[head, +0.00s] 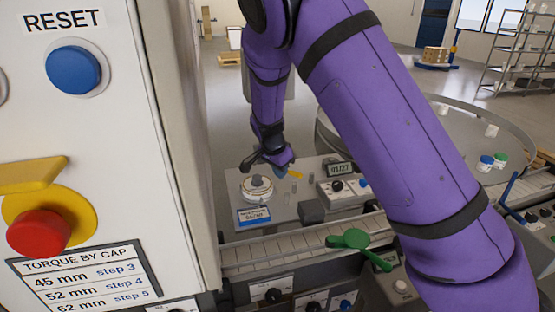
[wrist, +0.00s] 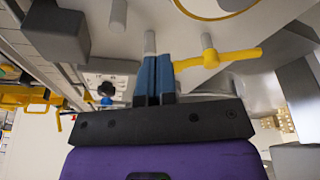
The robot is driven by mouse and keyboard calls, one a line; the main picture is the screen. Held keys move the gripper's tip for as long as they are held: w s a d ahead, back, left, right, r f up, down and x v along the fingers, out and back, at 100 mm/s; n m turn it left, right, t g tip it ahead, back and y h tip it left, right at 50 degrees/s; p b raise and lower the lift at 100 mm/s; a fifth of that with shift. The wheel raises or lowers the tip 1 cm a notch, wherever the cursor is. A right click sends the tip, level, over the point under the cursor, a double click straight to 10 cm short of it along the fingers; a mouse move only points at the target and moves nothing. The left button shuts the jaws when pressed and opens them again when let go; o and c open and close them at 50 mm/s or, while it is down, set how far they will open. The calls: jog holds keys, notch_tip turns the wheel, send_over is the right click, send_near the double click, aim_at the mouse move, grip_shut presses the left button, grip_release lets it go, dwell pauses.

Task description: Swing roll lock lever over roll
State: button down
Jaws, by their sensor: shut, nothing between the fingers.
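A yellow lever (wrist: 235,56) with a round hub (wrist: 209,58) lies just to the right of my gripper in the wrist view. It shows small in the head view (head: 296,175). My gripper (wrist: 155,60) has its blue fingers shut with nothing between them. One end of the lever is right beside the fingers; I cannot tell whether they touch. In the head view my gripper (head: 281,171) is low over the grey station top, behind and right of a pale round roll (head: 257,188). Part of a yellow-edged round shape (wrist: 220,16) shows at the wrist view's top.
A box with a display (head: 340,169) stands right of my gripper, and a grey block (head: 312,211) stands in front. A conveyor (head: 290,255) with a green handle (head: 348,240) runs nearer. A large control panel (head: 100,130) fills the left. Grey posts (wrist: 150,42) stand near the fingers.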

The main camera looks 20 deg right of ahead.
jog(key=shift+w+d+f, duration=0.3)
jog(key=shift+d, duration=0.3)
jog(key=shift+w+d+f, duration=0.25)
jog(key=shift+w+d, duration=0.1)
jog(key=shift+d, duration=0.3)
jog(key=shift+w+d+f, duration=0.3)
jog(key=shift+d, duration=0.3)
